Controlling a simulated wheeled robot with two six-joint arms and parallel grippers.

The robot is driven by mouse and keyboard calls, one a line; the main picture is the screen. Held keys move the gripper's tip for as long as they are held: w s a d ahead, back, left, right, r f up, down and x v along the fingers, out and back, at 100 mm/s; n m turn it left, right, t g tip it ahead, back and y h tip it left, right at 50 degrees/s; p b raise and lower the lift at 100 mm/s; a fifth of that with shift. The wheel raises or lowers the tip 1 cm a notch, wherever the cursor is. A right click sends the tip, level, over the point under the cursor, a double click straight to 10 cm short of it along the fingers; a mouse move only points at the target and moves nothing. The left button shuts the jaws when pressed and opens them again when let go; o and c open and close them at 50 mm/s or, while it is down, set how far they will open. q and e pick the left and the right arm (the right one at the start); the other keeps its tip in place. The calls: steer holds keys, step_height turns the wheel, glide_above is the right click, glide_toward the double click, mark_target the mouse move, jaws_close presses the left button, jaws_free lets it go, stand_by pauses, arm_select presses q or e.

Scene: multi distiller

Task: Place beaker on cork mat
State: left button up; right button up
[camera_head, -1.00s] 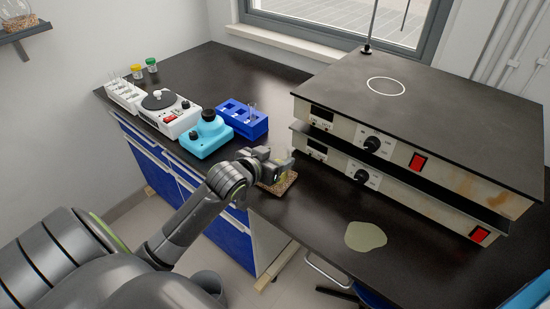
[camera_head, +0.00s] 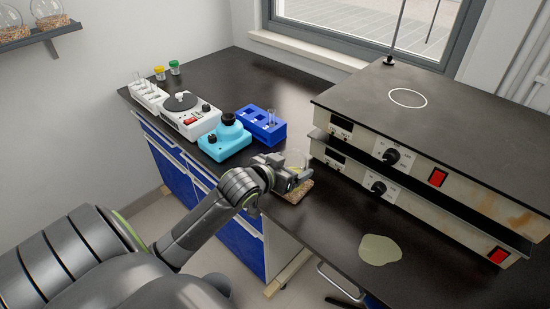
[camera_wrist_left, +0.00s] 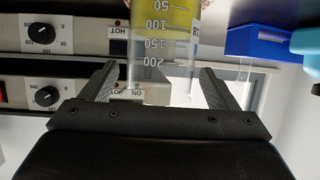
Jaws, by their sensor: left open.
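A clear glass beaker (camera_head: 296,158) with yellow liquid in its lower part stands at the cork mat (camera_head: 292,197) on the dark bench. In the left wrist view the beaker (camera_wrist_left: 162,50) shows large, with white volume marks, its liquid end toward the top of the picture, where a little brown cork shows. My left gripper (camera_head: 291,174) is open at the beaker. In the wrist view the fingers (camera_wrist_left: 158,78) lie on either side of the glass, with small gaps visible. The gripper partly hides the beaker and mat in the head view. My right gripper is not in view.
Stacked hot plates (camera_head: 400,170) stand just right of the beaker. A blue rack (camera_head: 262,126), a cyan device (camera_head: 225,142) and a white stirrer (camera_head: 188,118) stand left. A pale green puddle (camera_head: 380,250) lies front right. Bare bench lies behind the rack.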

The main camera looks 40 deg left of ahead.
arm_select(q)
steer(key=v, duration=1)
steer(key=shift+s+r+p, duration=0.2)
steer(key=shift+s+p, duration=0.1)
steer(key=shift+p, duration=0.1)
steer(key=s+d+f+g+y, duration=0.25)
steer(key=s+f+g, duration=0.75)
steer(key=s+f, duration=0.75)
step_height(320, 180, down, 24)
steer(key=s+a+g+h, duration=0.1)
steer(key=s, duration=0.1)
steer(key=s+d+f+g, duration=0.1)
steer(key=s+f, duration=1.3)
steer(key=f, duration=0.1)
steer(key=shift+s+d+n, duration=0.15)
steer(key=shift+s+n, duration=0.15)
steer(key=shift+s, duration=0.05)
